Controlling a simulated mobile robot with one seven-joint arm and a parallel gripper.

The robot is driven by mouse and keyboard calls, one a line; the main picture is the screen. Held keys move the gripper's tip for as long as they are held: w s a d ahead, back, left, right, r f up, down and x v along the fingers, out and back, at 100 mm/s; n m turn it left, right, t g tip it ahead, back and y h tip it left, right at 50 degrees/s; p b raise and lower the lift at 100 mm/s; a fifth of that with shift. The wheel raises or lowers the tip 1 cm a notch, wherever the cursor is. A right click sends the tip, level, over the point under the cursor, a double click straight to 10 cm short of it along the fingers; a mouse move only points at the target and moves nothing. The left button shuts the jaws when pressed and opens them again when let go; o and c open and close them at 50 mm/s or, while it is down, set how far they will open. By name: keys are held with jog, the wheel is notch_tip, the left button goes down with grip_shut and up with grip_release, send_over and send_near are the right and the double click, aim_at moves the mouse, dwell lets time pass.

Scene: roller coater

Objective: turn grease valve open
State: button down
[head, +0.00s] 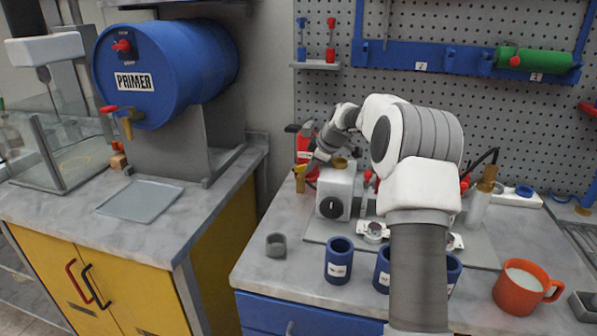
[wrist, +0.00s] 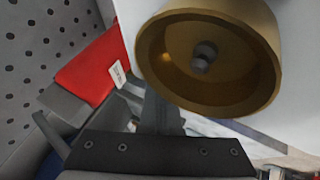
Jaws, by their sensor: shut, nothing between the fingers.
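The roller coater (head: 335,195) is a white block with a black dial on the bench, partly hidden behind my arm. A brass cup (head: 341,163) sits on its top. The cup shows large in the wrist view (wrist: 210,55), open toward the camera, with a grey stud inside. My gripper (head: 316,164) is beside the coater's upper left, near the cup. In the wrist view my dark fingers (wrist: 160,108) are together and empty, just below the cup's rim; I cannot tell whether they touch it. No part is clearly recognisable as the grease valve handle.
A red object with a white label (wrist: 92,70) stands close behind my gripper. Blue cups (head: 338,260), a grey cup (head: 276,245) and an orange mug (head: 524,287) stand along the bench front. A blue primer drum (head: 165,70) is at left.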

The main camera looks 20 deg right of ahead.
jog(key=shift+w+d, duration=0.7)
jog(key=shift+w, duration=0.1)
jog(key=shift+w+d, duration=0.1)
jog(key=shift+w, duration=0.1)
dwell(1.4)
